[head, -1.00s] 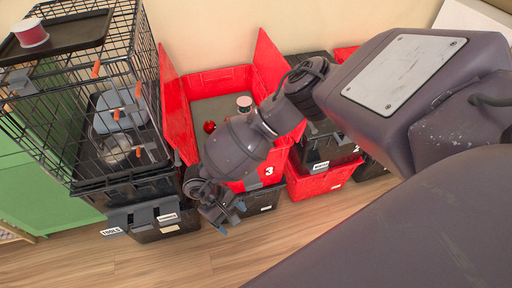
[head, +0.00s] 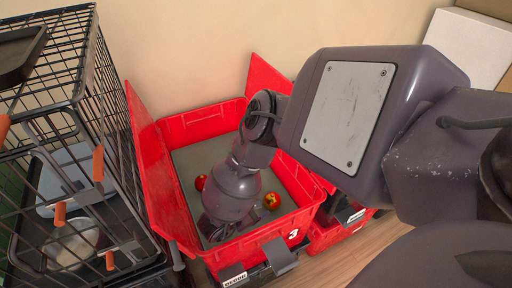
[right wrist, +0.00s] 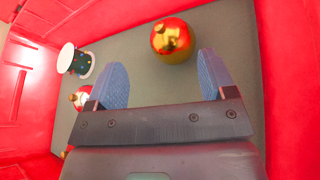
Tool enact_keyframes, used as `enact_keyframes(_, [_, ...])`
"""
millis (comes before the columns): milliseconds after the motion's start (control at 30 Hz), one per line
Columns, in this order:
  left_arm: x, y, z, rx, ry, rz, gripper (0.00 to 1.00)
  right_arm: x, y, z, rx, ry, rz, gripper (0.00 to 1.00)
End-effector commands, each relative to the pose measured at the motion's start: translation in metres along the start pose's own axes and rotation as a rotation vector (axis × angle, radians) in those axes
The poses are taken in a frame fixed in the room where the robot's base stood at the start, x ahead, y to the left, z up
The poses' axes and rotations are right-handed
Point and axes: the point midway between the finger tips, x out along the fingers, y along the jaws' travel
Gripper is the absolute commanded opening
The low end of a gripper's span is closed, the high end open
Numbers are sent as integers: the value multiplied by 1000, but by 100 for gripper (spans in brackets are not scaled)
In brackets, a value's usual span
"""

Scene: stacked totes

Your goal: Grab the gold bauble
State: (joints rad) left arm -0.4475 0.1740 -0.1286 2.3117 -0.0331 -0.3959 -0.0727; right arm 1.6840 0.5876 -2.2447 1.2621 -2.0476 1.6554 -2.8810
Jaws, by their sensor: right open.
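The gold bauble (right wrist: 172,40) is a shiny ball with red reflections, lying on the grey floor of the red tote (head: 190,127). In the right wrist view it sits just beyond the gap between my fingertips, apart from both. In the head view the bauble (head: 272,200) lies to the right of my right wrist. My right gripper (right wrist: 160,64) is open and empty, with its blue finger pads spread. In the head view my right gripper (head: 216,228) is inside the tote, mostly hidden by my wrist. My left gripper is not in view.
A red ball (head: 201,182) lies left of my wrist in the tote. The right wrist view shows a white-topped cylinder (right wrist: 74,60) and a red-and-white item (right wrist: 80,98) at left. Tall red tote walls surround the gripper. A black wire cage (head: 110,110) stands to the left.

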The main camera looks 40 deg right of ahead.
Motion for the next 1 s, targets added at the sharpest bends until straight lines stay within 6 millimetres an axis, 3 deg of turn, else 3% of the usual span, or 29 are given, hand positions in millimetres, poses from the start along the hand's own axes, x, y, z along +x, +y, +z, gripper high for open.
enact_keyframes(33, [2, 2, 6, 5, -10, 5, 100, 6, -14, -14, -23, -2, -9, 77])
enact_keyframes(133, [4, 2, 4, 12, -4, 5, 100, 9, -19, -18, -31, -3, -12, 77])
enact_keyframes(567, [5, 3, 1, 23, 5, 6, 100, 38, -19, -17, -30, -2, -14, 77])
enact_keyframes(833, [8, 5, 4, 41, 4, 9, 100, 73, -22, -18, -33, -4, -16, 77])
enact_keyframes(1000, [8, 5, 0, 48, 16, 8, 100, 84, -20, -16, -31, -3, -14, 77])
